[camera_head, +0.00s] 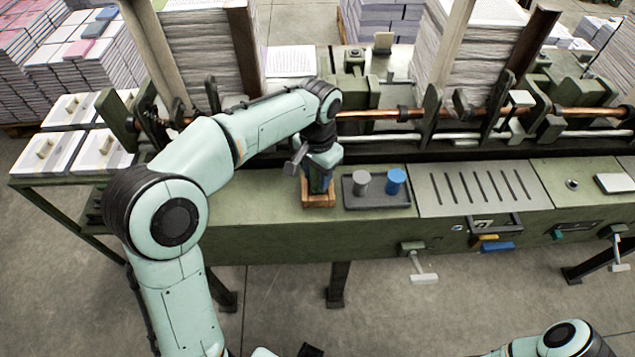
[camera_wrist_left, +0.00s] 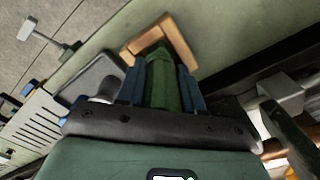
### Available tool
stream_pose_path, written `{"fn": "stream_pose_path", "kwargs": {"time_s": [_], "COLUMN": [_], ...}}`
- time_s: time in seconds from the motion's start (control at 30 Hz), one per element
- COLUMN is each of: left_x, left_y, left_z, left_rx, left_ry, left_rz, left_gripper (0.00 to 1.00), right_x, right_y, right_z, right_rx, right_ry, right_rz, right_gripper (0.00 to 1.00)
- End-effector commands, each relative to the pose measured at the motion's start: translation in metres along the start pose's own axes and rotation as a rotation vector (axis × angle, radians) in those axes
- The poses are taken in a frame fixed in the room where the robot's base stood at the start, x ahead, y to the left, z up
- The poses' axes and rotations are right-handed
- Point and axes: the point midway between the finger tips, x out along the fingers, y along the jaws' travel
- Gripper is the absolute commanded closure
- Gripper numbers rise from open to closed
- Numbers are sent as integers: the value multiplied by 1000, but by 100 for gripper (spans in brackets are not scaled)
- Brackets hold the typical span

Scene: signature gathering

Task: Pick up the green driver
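The green driver (camera_wrist_left: 163,80) shows in the left wrist view as a green handle between the two blue fingers of my left gripper (camera_wrist_left: 162,72). The fingers lie close along both sides of it, with no clear gap. Its far end is at a small wooden holder (camera_wrist_left: 178,37), which also shows in the head view (camera_head: 318,201) on the green machine's front ledge. In the head view my left gripper (camera_head: 319,186) points down over this holder and hides most of the driver. I cannot tell whether the driver is lifted. My right gripper cannot be made out.
A dark tray (camera_head: 376,208) with a grey cylinder (camera_head: 361,184) and a blue cylinder (camera_head: 396,181) stands just right of the holder. A slotted plate (camera_head: 478,190) lies farther right. Copper-coloured and silver rods, and tall paper stacks (camera_head: 205,52), stand behind. The ledge left of the holder is clear.

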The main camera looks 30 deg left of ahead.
Motion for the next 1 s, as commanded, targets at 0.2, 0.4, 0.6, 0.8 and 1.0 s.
{"fn": "stream_pose_path", "kwargs": {"time_s": [0.2, 0.4, 0.6, 0.8, 1.0], "left_x": [0, -4, -25, -74, -135], "left_y": [0, 0, 0, 0, 0], "left_z": [0, 0, -1, -2, -2], "left_rx": [0, 0, 0, 1, 1], "left_ry": [1, 2, 6, 9, 9], "left_rz": [-1, -1, -1, -1, -1], "left_gripper": [94, 94, 94, 94, 94], "right_x": [0, -1, -6, -20, -41], "right_y": [0, 0, -3, -10, -21], "right_z": [0, 0, -2, -7, -17], "right_rx": [0, 0, -1, -4, -10], "right_ry": [0, 0, 3, 12, 27], "right_rz": [0, 0, -1, -4, -10], "right_gripper": [100, 100, 100, 100, 100]}}
